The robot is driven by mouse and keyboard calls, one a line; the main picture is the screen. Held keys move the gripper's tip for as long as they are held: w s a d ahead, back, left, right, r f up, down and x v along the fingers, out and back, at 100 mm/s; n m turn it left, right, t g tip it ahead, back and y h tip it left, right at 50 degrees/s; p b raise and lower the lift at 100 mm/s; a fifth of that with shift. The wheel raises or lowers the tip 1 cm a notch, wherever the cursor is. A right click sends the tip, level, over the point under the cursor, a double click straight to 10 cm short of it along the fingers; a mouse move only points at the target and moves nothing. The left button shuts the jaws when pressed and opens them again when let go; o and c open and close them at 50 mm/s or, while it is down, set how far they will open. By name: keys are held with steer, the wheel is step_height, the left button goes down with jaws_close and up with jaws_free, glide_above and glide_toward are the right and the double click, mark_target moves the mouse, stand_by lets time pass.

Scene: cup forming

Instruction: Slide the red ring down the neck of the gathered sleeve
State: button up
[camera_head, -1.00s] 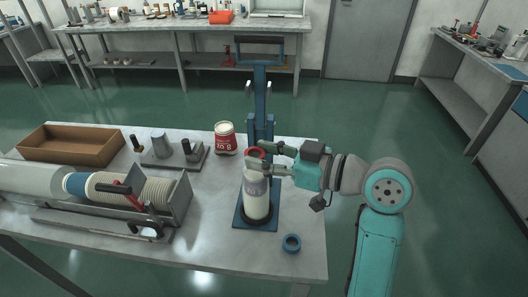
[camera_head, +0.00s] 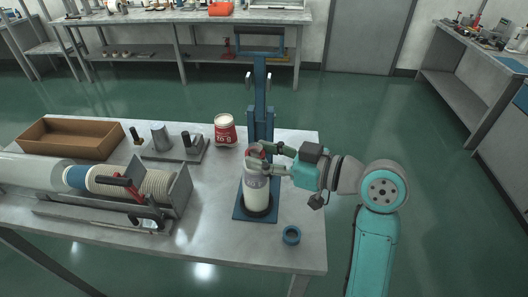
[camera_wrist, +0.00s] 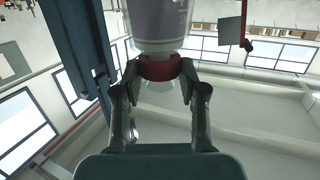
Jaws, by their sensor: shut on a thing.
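The gathered sleeve (camera_head: 256,192) stands upright on the blue press base, its body pale with a greyish band near the top. In the wrist view the sleeve's body (camera_wrist: 160,22) hangs from the top edge, upside down. The red ring (camera_wrist: 159,68) is around the neck, close against the shoulder of the body. A translucent part of the neck (camera_wrist: 156,98) shows beyond the ring. My gripper (camera_wrist: 160,74) is shut on the ring, one finger on each side. In the head view my gripper (camera_head: 262,158) reaches in from the right and partly hides the red ring (camera_head: 256,149).
A blue press column (camera_head: 261,110) stands right behind the sleeve. A red and white tin (camera_head: 225,130), a tool block, a brown tray (camera_head: 70,138) and a tube rack are to the left.

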steer(key=shift+f, duration=0.45)
steer(key=o, duration=0.9)
steer(key=shift+c, duration=0.2)
steer(key=shift+d, duration=0.15)
steer(key=v, duration=1.1)
steer(key=shift+s+d, duration=0.15)
steer(key=shift+d, duration=0.2)
steer(key=shift+d, duration=0.1)
